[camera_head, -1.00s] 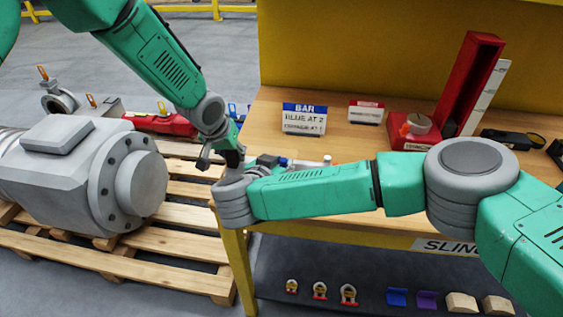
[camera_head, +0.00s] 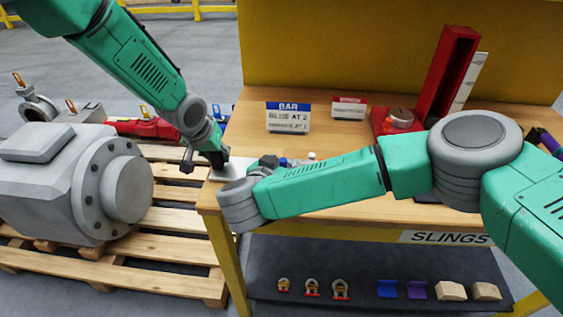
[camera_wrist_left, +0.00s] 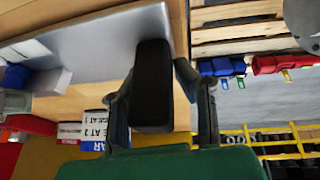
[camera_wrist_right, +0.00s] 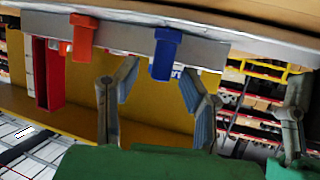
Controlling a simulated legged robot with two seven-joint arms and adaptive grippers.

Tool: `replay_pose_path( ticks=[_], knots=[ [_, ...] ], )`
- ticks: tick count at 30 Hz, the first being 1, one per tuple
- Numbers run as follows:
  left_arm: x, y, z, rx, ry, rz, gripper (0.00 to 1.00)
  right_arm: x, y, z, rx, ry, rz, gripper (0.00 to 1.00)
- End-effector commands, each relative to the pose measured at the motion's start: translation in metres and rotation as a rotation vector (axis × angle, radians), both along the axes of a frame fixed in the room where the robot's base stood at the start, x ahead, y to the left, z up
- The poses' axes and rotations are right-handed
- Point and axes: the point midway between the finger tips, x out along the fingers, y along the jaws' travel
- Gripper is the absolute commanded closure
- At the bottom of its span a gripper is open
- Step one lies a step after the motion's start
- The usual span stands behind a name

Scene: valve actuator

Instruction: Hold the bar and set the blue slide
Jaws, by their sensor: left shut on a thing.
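A flat grey bar (camera_wrist_left: 105,38) has a black grip (camera_wrist_left: 152,85) at its end. My left gripper (camera_wrist_left: 160,85) is shut on that black grip in the left wrist view; in the head view it (camera_head: 218,160) is at the table's left edge. In the right wrist view the bar (camera_wrist_right: 205,50) runs across the top, with an orange slide (camera_wrist_right: 84,38) to the left and a blue slide (camera_wrist_right: 165,53) to the right. My right gripper (camera_wrist_right: 160,73) is open, its fingers apart either side of the blue slide's lower end. Contact cannot be told. The bar's scale is not readable.
A sign (camera_head: 288,117) reads BAR, blue at 2; its lower line is small. A red upright holder (camera_head: 448,75) and a red sign (camera_head: 349,108) stand behind. The wooden table (camera_head: 245,120) has shelf items below. A motor (camera_head: 85,180) on a pallet (camera_head: 170,250) stands left.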

Motion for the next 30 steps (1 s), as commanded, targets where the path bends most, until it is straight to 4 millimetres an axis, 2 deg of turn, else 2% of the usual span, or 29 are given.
replay_pose_path(
  ticks=[5,12,18,24,30],
  knots=[
    [0.001,-0.001,0.001,0.0,-0.002,-0.001,1.0,-0.018,0.006,0.008,0.001,0.0,0.004,0.63],
    [0.001,-0.001,0.001,-0.001,-0.002,-0.001,1.0,-0.064,0.019,0.028,0.0,-0.001,0.005,0.63],
    [0.001,-0.002,0.001,-0.001,-0.002,-0.001,1.0,-0.093,0.027,0.04,-0.001,0.0,0.002,0.63],
    [0.001,-0.002,0.001,-0.001,-0.002,-0.001,1.0,-0.104,0.029,0.044,0.0,0.0,-0.001,0.63],
    [0.001,-0.002,0.001,-0.001,-0.002,-0.001,1.0,-0.105,0.029,0.044,-0.002,0.0,-0.001,0.63]
  ],
)
